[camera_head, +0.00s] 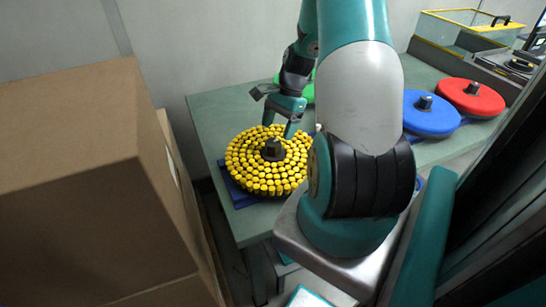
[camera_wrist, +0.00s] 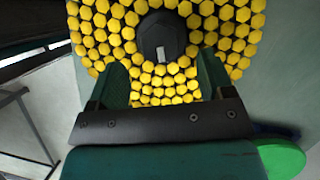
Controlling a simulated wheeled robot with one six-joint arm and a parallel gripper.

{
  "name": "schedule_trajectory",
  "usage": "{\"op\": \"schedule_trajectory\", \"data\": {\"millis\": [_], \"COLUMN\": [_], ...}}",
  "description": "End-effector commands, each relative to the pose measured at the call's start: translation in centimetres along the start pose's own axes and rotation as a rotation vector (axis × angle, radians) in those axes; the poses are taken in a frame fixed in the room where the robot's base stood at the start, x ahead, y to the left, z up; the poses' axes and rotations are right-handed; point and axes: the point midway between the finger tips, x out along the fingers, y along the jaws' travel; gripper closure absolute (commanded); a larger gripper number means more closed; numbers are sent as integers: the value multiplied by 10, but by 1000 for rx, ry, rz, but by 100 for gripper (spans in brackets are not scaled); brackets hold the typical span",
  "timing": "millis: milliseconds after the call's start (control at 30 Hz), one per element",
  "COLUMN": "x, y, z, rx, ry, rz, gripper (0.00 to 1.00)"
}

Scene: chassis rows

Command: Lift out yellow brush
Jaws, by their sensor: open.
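The yellow brush (camera_head: 262,178) is a round disc covered with yellow bristle tufts, with a black hub (camera_head: 272,150) at its middle. It lies bristles up on the left part of the green table, over a blue piece. My gripper (camera_head: 281,112) is above the far side of the brush, fingers pointing down. In the wrist view, my gripper (camera_wrist: 163,85) is open, its two fingers apart over the tufts. The yellow brush (camera_wrist: 95,30) fills the upper part of that view, and its black hub (camera_wrist: 162,38) stands just beyond the fingertips. I cannot tell whether the fingers touch the tufts.
A blue disc (camera_head: 430,112) and a red disc (camera_head: 472,96) stand on the right of the table (camera_head: 215,112). A green disc (camera_head: 308,92) is partly hidden behind my arm. A large cardboard box (camera_head: 80,190) stands at the left. A clear case (camera_head: 462,30) is at the back right.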

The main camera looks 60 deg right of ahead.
Motion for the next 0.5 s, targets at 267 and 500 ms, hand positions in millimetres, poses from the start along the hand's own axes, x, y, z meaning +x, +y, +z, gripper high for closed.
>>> {"op": "schedule_trajectory", "data": {"millis": [267,500], "x": [25,56], "y": [1,1], "z": [1,-1], "rx": [2,0], "ry": [-3,-1], "rz": [5,2], "gripper": [26,26]}}
